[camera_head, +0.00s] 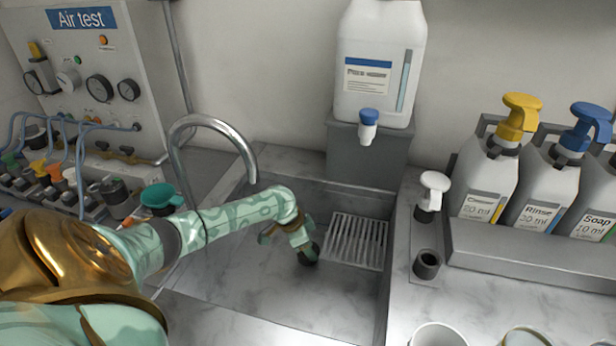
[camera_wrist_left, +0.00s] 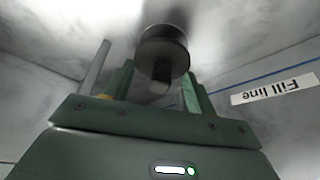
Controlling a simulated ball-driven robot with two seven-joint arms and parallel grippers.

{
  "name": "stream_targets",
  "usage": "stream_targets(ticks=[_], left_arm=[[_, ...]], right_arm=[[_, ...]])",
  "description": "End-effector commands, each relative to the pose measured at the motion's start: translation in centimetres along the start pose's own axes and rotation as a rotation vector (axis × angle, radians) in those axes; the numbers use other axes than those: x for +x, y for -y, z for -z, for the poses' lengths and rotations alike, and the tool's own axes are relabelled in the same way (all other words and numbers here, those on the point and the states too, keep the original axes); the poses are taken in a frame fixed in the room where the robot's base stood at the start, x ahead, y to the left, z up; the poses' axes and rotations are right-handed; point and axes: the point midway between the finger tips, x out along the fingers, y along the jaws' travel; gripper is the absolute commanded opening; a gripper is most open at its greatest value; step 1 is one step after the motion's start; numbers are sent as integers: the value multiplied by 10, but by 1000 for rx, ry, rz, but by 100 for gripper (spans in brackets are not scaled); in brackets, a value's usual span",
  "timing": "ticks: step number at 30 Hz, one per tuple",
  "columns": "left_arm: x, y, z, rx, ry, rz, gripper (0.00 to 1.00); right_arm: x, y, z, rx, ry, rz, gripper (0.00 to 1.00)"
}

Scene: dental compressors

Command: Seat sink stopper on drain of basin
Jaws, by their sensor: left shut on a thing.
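My left gripper (camera_head: 290,240) reaches down into the grey marbled basin (camera_head: 345,297). It is shut on the dark round sink stopper (camera_head: 308,255), which sits low over the basin floor, left of the slotted grate. In the left wrist view the stopper (camera_wrist_left: 164,47) shows as a dark disc, its short stem between the fingers of my left gripper (camera_wrist_left: 155,88). I cannot tell whether the stopper touches the floor. The drain does not show; the gripper and stopper may cover it. My right gripper is not in view.
A curved metal faucet (camera_head: 213,128) arches over the basin's left rear. A slotted grate (camera_head: 357,241) lies in the basin's right part. A white jug (camera_head: 380,55) stands behind. Pump bottles (camera_head: 490,180) stand in a rack at right. A "Fill line" label (camera_wrist_left: 275,89) marks the basin wall.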

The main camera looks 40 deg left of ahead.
Motion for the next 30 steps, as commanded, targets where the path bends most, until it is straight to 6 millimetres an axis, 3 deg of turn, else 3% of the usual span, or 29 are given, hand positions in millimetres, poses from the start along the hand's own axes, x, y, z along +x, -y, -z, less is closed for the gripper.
stream_targets(ticks=[5,29,30], left_arm=[[11,0,-4,-1,0,-1,34],[20,0,-8,0,0,0,34],[20,0,-8,0,0,0,62]], right_arm=[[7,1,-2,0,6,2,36],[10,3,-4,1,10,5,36],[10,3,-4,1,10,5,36]])
